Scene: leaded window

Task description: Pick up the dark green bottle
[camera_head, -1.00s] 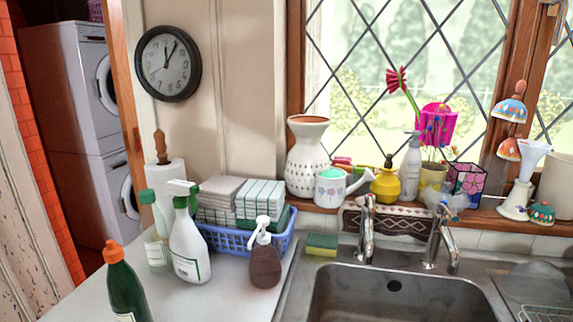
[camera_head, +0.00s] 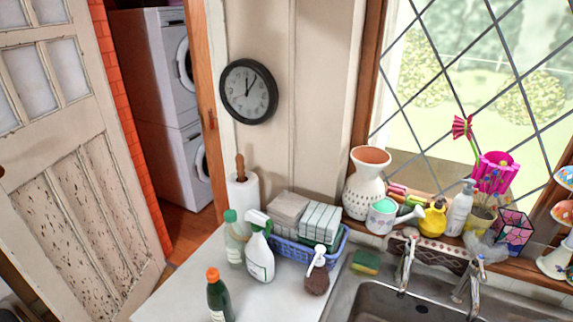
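The dark green bottle (camera_head: 219,298) with an orange cap stands upright at the front of the white counter (camera_head: 176,290), cut off by the bottom edge of the head view. A pale label shows low on its side. Neither of my grippers is in the head view, and nothing touches the bottle.
Behind the bottle stand a white spray bottle (camera_head: 260,256), a clear bottle with a green cap (camera_head: 235,240) and a brown soap dispenser (camera_head: 317,276). A blue basket (camera_head: 301,254) of folded cloths sits behind them. The sink (camera_head: 385,304) is at right. Counter left of the bottle is clear.

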